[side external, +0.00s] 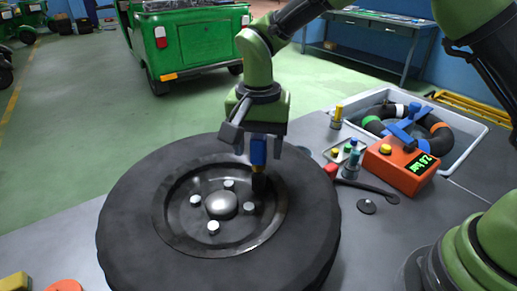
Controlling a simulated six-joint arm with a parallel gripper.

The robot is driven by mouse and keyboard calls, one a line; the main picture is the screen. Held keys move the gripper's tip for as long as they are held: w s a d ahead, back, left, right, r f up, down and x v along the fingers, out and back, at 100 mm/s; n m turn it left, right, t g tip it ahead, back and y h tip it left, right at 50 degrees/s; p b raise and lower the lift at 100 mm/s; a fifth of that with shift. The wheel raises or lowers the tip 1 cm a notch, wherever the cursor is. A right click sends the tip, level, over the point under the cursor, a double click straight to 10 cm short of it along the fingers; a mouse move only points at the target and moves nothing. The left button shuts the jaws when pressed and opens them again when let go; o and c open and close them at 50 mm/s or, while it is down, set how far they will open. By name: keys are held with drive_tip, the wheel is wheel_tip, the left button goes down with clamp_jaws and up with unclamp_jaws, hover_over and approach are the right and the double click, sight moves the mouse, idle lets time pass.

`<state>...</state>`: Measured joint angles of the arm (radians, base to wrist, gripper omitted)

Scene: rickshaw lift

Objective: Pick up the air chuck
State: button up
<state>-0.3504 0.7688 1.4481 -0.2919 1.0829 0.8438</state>
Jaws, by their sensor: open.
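A blue piece with a dark lower end, which looks like the air chuck (258,152), stands upright over the right part of the wheel's hub. My gripper (254,146) points down above the wheel, with its fingers apart on either side of the blue piece. I cannot tell whether either finger touches it. The dark lower end reaches down to the wheel's recessed rim, and its contact there is unclear. The black wheel (130,215) lies flat on the bench, with several silver nuts around a domed centre.
An orange gauge box (398,168), small coloured cylinders (351,166), a dark lever (372,188) and a black disc (366,207) lie right of the wheel. Behind them is a white-rimmed tub (470,142) holding a black ring. Green vehicles (195,45) stand behind on the floor.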

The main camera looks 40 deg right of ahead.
sight(259, 135)
drive_tip(key=shift+f, duration=0.95)
drive_tip(key=shift+c, duration=0.4)
drive_tip(key=c, duration=1)
drive_tip(key=shift+r, duration=0.15)
wheel_tip(259, 135, up, 10)
drive_tip(key=shift+f, duration=0.1)
